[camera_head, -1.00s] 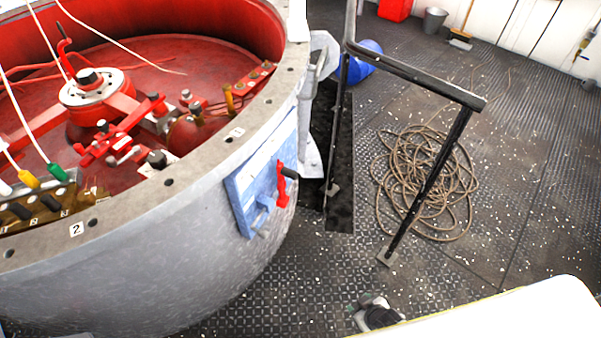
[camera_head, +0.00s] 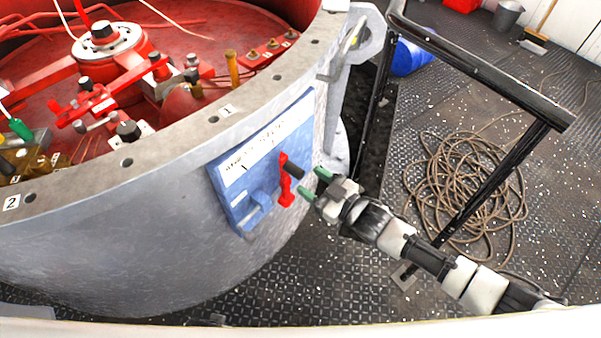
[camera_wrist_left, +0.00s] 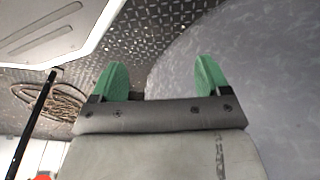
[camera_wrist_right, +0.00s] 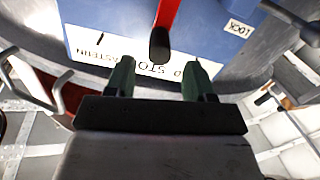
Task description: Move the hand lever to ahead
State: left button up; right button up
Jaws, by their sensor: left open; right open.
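The hand lever (camera_head: 285,188) is red with a black grip (camera_head: 293,170). It stands on a blue panel (camera_head: 232,188) on the grey drum's side. My right gripper (camera_head: 313,184) is open, with its green fingertips close to the grip. In the right wrist view, the black grip (camera_wrist_right: 160,45) ends just ahead of and between the open fingertips (camera_wrist_right: 158,68), with gaps on both sides. An upside-down white label strip (camera_wrist_right: 95,45) there reads ASTERN, with STOP near the grip. My left gripper (camera_wrist_left: 161,78) is open and empty in its wrist view; its arm is outside the head view.
The grey drum (camera_head: 130,240) with red machinery inside fills the left. A black railing (camera_head: 480,75) stands right of the panel, close to my right arm. A coiled rope (camera_head: 465,190) lies on the deck behind it.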

aim_at(299, 174)
pick_arm(q)
jog(key=shift+w+d+r, duration=0.1)
jog(key=shift+w+r, duration=0.55)
jog(key=shift+r, duration=0.15)
pick_arm(e)
jog(key=shift+x, duration=2.2)
jog(key=shift+c, duration=0.3)
grip_shut()
